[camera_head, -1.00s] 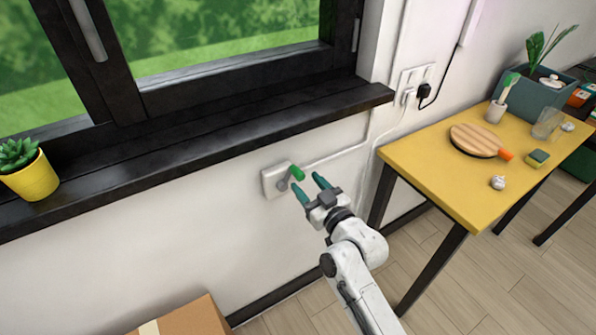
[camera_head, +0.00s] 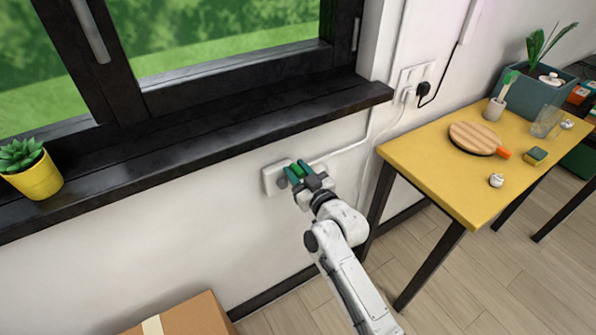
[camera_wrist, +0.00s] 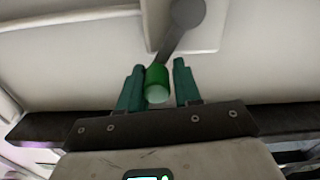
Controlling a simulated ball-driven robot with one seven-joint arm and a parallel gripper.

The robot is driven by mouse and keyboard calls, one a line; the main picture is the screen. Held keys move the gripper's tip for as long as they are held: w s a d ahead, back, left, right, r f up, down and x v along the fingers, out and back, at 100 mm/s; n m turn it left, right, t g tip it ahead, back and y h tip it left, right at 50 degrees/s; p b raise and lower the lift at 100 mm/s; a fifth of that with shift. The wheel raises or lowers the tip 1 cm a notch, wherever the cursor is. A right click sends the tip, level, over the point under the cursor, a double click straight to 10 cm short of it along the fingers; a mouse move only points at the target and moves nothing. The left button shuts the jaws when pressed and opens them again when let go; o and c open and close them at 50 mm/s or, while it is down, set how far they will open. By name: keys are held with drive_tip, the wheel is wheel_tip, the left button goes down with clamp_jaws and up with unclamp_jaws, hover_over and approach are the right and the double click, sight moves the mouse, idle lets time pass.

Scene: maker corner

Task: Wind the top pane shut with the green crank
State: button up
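The green crank handle (camera_head: 297,170) sits on a white wall plate (camera_head: 271,181) below the black window sill. In the wrist view, the green crank knob (camera_wrist: 157,84) lies between the two teal fingers of my gripper (camera_wrist: 158,88), with a narrow gap showing on each side. The grey crank arm (camera_wrist: 178,35) runs from the knob up to a round hub. My gripper (camera_head: 296,174) is open around the knob in the head view. The top pane is not clearly in view; only lower glass and dark frame (camera_head: 130,95) show.
A yellow table (camera_head: 440,185) stands to the right with a round wooden board (camera_head: 472,138). A potted succulent (camera_head: 33,170) stands on the sill (camera_head: 200,137) at left. A cardboard box (camera_head: 190,318) lies on the floor below. Cables run along the wall near the socket (camera_head: 416,80).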

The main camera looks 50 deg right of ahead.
drive_tip(key=shift+s+d, duration=0.1)
drive_tip(key=shift+d, duration=0.05)
clamp_jaws()
drive_tip(key=shift+n+b, duration=0.3)
drive_tip(key=shift+b, duration=0.05)
